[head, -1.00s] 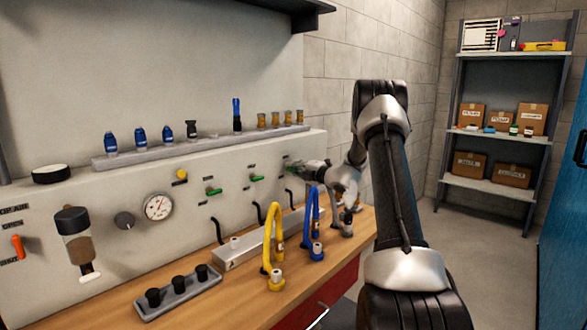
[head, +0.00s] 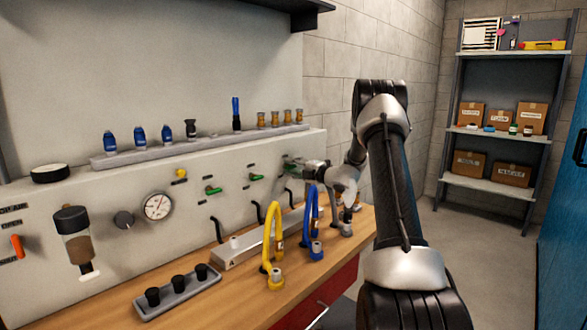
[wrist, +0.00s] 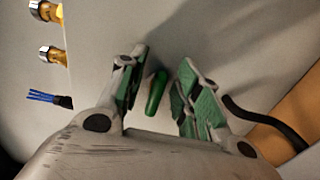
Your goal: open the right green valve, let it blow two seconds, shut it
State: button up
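The right green valve handle (wrist: 156,92) shows in the wrist view between the two green-padded fingers of my gripper (wrist: 162,62). A gap shows on both sides of the handle, so the gripper is open around it and not clamped. In the head view my gripper (head: 287,164) is at the right end of the panel and largely hides this valve. The middle green valve (head: 256,177) and the left green valve (head: 213,190) have handles lying roughly sideways.
A black hose (wrist: 262,118) curves past the right finger in the wrist view. Yellow (head: 272,240) and blue (head: 312,225) hooked hoses stand on the bench below. A rail (head: 205,146) with brushes and fittings runs above the valves. A round gauge (head: 158,206) is further left.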

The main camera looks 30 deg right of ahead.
jog(key=v, duration=1.2)
